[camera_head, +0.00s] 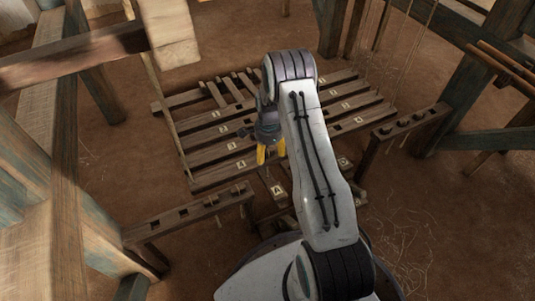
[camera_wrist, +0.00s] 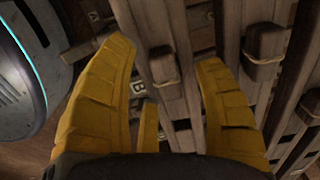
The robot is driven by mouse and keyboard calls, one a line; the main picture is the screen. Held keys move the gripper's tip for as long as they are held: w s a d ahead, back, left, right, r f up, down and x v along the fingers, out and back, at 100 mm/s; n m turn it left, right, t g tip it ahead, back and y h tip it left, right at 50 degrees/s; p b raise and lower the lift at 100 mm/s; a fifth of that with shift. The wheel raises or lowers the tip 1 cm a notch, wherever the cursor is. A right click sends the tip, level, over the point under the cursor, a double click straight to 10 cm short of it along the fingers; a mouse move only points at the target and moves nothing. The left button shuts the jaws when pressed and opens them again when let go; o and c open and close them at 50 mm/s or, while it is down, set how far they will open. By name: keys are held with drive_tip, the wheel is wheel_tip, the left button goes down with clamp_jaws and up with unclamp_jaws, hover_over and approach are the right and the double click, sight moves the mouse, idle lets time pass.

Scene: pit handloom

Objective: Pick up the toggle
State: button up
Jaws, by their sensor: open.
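In the wrist view a small dark wooden block with a pale cord around it, which looks like a toggle (camera_wrist: 163,66), sits on a wooden slat ahead of and between my fingers. A second, similar corded block (camera_wrist: 264,45) is to the right, beyond the right finger. I cannot tell which one the task means. My gripper (camera_wrist: 183,75) is open, its yellow fingers apart with nothing held. In the head view my gripper (camera_head: 270,158) points down over the near edge of a slatted wooden frame (camera_head: 215,133). The toggles cannot be made out there.
A slotted wooden rail (camera_head: 190,212) stands at the left front, and another rail with pegs (camera_head: 412,122) at the right. Heavy loom posts (camera_head: 480,95) rise around the area. Brown earthen floor (camera_head: 420,190) is open at the right.

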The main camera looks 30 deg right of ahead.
drive_tip(key=c, duration=1.1)
drive_tip(key=shift+c, duration=0.2)
drive_tip(key=shift+r, duration=0.15)
